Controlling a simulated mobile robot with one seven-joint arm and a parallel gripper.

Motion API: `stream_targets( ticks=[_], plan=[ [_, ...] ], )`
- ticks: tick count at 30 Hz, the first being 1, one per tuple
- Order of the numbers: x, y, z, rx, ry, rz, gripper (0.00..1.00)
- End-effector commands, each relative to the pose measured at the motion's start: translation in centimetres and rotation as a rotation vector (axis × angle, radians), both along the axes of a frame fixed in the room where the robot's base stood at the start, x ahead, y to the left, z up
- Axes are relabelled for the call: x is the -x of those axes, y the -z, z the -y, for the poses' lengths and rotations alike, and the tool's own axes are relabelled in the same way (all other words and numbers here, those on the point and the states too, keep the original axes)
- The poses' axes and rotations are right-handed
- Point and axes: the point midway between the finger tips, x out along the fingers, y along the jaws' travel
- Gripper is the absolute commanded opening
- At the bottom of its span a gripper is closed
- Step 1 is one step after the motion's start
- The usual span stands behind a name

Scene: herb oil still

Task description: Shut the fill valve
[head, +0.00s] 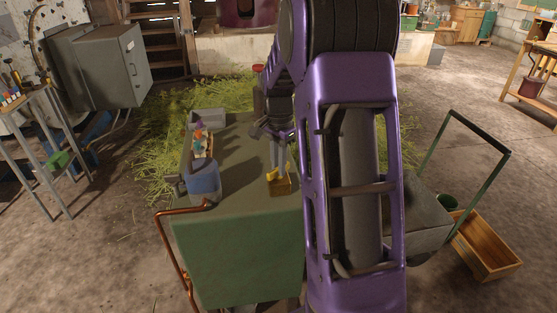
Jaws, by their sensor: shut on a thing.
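My gripper (278,166) points down over the green-grey bench top (235,213), left of my purple arm. Its fingers are shut on a small yellow piece (272,174), seemingly a lever. This stands on a small brownish block (281,188) near the bench's right side. I cannot tell for sure that this is the fill valve, nor which way its lever is turned. My arm covers the right part of the bench.
On the bench's left are a blue-grey pot (203,182), a holder with colourful items (202,143) and a grey box (207,118). A copper pipe (166,250) bends along the left side. A wooden crate (487,247) lies on the floor at right.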

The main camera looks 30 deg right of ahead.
Motion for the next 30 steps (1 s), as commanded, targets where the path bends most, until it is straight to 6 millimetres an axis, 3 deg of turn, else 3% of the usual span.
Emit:
stream_targets(
  ticks=[18, 30],
  plan=[
    [0.00, -0.17, 0.00, 0.000, -0.583, 0.000, 0.00],
    [-0.02, -0.07, 0.00, 0.001, -0.880, 0.000, 0.00]
  ],
)
